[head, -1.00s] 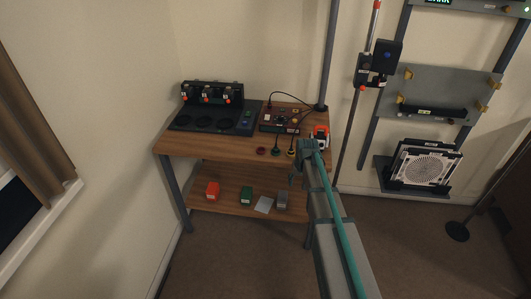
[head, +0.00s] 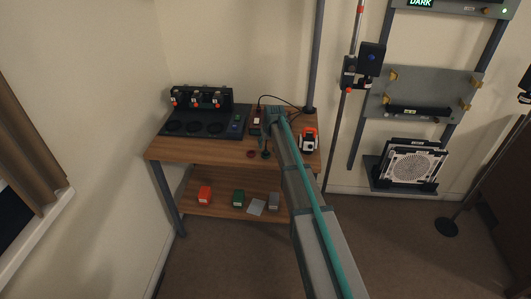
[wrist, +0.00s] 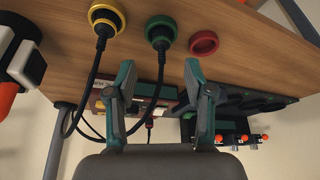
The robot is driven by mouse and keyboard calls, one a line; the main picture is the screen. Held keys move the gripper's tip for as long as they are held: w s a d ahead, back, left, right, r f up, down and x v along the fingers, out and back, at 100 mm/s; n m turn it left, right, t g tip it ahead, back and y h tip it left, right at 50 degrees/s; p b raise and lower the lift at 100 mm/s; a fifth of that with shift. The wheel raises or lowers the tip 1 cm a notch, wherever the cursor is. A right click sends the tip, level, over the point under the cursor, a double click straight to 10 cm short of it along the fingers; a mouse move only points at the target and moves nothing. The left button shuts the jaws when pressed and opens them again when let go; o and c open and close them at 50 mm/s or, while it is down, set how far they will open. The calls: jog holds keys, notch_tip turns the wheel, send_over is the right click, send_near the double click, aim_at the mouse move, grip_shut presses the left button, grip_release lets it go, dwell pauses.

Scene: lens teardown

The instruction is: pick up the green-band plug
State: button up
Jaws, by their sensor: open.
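The green-band plug (wrist: 160,30) stands at the top middle of the wrist view, a round green-ringed end with a black cable running from it. In the head view the green-band plug (head: 266,154) is small, on the table beside my arm. My gripper (wrist: 160,82) is open and empty, its two green-tipped fingers spread on either side of the cable in the picture. The plug's ring appears beyond the fingertips, apart from them. In the head view my gripper (head: 272,116) is over the back of the table, and its fingers are too small to tell.
A yellow-ringed plug (wrist: 106,18) and a red ring (wrist: 203,43) flank the green one closely. An orange-and-white device (head: 309,141) stands on the wooden table (head: 205,149) right of my arm. A black station (head: 205,122) fills the left back. Boxes sit on the lower shelf.

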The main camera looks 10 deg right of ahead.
aim_at(266, 150)
jog(key=shift+s+p+x, duration=0.2)
jog(key=shift+p+x, duration=1.1)
jog(key=shift+x, duration=1.3)
grip_shut()
